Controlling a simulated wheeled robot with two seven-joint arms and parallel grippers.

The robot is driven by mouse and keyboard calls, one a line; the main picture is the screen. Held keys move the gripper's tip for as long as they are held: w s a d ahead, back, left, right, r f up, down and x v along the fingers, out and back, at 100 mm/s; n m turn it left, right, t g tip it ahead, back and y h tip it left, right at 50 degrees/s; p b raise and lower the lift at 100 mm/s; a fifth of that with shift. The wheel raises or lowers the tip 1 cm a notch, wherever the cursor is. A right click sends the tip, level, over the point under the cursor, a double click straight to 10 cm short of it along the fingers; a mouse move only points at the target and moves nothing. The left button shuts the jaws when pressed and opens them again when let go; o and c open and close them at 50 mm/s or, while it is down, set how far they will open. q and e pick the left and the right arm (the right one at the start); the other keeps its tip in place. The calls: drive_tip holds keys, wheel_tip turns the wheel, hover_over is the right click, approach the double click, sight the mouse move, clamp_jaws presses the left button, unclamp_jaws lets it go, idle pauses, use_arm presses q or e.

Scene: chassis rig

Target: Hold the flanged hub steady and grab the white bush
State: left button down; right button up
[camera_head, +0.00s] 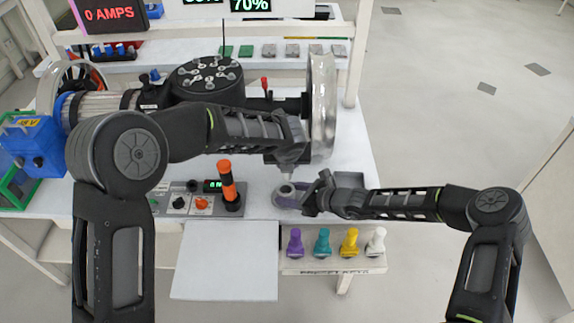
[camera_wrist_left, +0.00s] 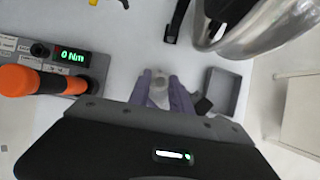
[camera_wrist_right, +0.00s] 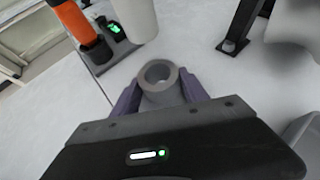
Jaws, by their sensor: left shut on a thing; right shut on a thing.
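The flanged hub (camera_head: 286,192) is a grey hollow ring at the front of the bench; it shows in the right wrist view (camera_wrist_right: 160,80). My right gripper (camera_head: 300,197) is shut on its sides, with purple fingers on either side. My left gripper (camera_head: 288,162) points down just above the hub, shut on a pale piece that looks like the white bush (camera_wrist_left: 160,90). A pale cylinder (camera_wrist_right: 135,16) hangs above the hub in the right wrist view. Whether it touches the hub is unclear. Fingers partly hide the held piece.
A front rack holds purple, teal, yellow and white (camera_head: 376,242) pieces. The orange-handled lever (camera_head: 229,186) and control panel are left of the hub. A grey tray (camera_wrist_left: 222,90) is on the right. A large shiny disc (camera_head: 322,105) stands behind.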

drive_tip(key=shift+d+f, duration=0.1)
drive_tip(key=o, duration=1.1)
drive_tip(key=shift+c, duration=0.2)
drive_tip(key=v, duration=1.2)
drive_tip(key=shift+s, duration=0.1)
use_arm(q)
drive_tip(key=shift+f, duration=0.1)
